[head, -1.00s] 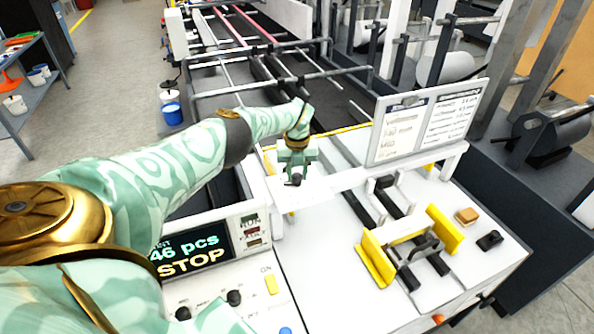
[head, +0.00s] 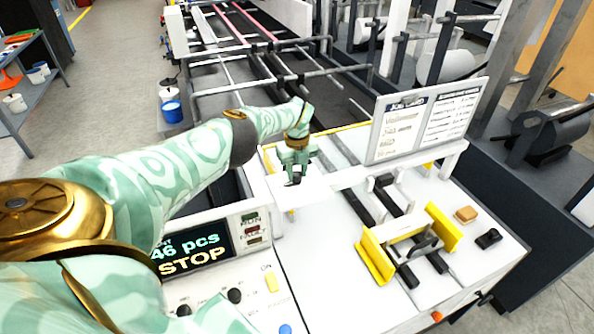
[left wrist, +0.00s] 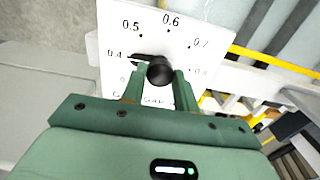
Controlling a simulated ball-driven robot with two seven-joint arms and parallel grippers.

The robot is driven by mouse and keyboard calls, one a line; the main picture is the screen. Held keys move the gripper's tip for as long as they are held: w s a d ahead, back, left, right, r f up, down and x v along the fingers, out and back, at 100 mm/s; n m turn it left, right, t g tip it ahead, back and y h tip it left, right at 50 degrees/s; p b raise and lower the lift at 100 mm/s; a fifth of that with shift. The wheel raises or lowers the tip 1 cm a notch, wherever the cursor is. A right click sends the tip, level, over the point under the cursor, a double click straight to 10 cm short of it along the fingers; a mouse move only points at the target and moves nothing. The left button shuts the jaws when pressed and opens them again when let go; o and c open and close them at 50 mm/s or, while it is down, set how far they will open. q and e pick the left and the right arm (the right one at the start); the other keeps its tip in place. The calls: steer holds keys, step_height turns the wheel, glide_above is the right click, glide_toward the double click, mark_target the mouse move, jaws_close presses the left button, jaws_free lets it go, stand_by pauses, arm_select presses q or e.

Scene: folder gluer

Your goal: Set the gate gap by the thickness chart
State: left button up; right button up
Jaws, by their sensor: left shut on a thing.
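My left gripper (head: 295,172) is over the white gap dial plate (head: 330,180) in the head view. In the left wrist view, its two green fingers are shut on a black round knob (left wrist: 160,71) on the same plate (left wrist: 125,20). The plate carries marks, with 0.4, 0.5, 0.6, 0.7 and 0.8 readable. The knob's black pointer (left wrist: 140,58) lies at about the 0.4 mark. A board with a job card (head: 402,128) and a thickness chart (head: 450,118) stands behind to the right; its small text is unreadable. My right gripper is not in view.
The machine's display (head: 190,250) reads 46 pcs and STOP, with knobs and a yellow ON button (head: 271,281) nearby. Yellow guides (head: 376,258) stand on dark rails at right. A tan block (head: 466,214) and a black part (head: 488,238) lie beyond them.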

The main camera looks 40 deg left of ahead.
mark_target(297, 173)
arm_select(q)
steer(key=shift+w+r, duration=0.1)
steer(key=o, duration=1)
steer(key=shift+c, duration=0.2)
step_height(297, 173, up, 7)
steer(key=p, duration=0.4)
steer(key=shift+r, duration=0.2)
step_height(297, 173, up, 9)
steer(key=shift+f, duration=0.15)
